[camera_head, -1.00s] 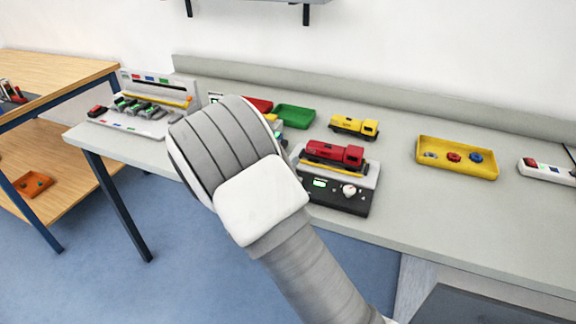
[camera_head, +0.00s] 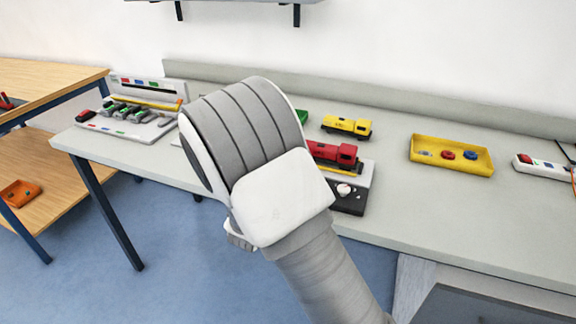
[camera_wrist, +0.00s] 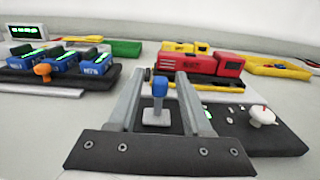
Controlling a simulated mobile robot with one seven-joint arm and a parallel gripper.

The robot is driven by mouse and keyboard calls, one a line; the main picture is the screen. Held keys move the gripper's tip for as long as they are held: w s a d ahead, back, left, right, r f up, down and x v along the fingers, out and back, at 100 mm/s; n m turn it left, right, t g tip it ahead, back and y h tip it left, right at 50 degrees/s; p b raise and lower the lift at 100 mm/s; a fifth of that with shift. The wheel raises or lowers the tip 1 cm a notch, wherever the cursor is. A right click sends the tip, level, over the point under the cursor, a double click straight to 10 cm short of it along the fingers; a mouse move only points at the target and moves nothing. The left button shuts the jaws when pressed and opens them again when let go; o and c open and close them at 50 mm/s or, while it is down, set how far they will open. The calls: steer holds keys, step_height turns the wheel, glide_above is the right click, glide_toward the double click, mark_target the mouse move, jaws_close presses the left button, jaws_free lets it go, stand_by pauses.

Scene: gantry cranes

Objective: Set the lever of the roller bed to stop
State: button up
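The roller bed shows as a black panel in the wrist view (camera_wrist: 285,140), with a red locomotive (camera_wrist: 205,68) above it. In the head view its front (camera_head: 347,202) is partly hidden behind my arm. A lever with a blue knob (camera_wrist: 160,89) stands upright on a pale base at the left of the panel. My gripper (camera_wrist: 161,78) is open, with one finger on each side of the lever in the picture. Contact with the lever cannot be told. My arm hides the gripper's fingers and the lever in the head view.
A white dial with a red mark (camera_wrist: 262,115) is right of the lever. A stand with blue vehicles and an orange knob (camera_wrist: 42,69) is at the left. A yellow locomotive (camera_head: 347,126) and yellow tray (camera_head: 417,149) are behind and right. Grey tabletop (camera_head: 460,215) is clear in front.

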steer(key=shift+s, duration=0.15)
steer(key=p+v, duration=0.1)
steer(key=v, duration=1.6)
steer(key=shift+r, duration=0.1)
steer(key=s+d+r+m+g+h+p, duration=0.1)
steer(key=s+d+r+m+g+p, duration=0.2)
steer(key=d+m+g, duration=0.4)
steer(key=s+d+r+m+g+h+p, duration=0.1)
steer(key=s+d+r+m+g, duration=0.15)
steer(key=d+r+m, duration=0.45)
steer(key=s+d+r+m+g+h+p, duration=0.15)
steer(key=s+d+m+g, duration=0.3)
steer(key=d, duration=0.45)
steer(key=s+a+r+m+t+y+p, duration=0.2)
steer(key=s+r+m+y+p, duration=0.2)
steer(key=r+m+y, duration=0.5)
step_height(320, 180, up, 3)
steer(key=s+m, duration=0.2)
steer(key=m, duration=0.2)
steer(key=shift+s+t+y+p, duration=0.15)
steer(key=shift+t+y+p, duration=0.15)
steer(key=shift+y+p, duration=0.1)
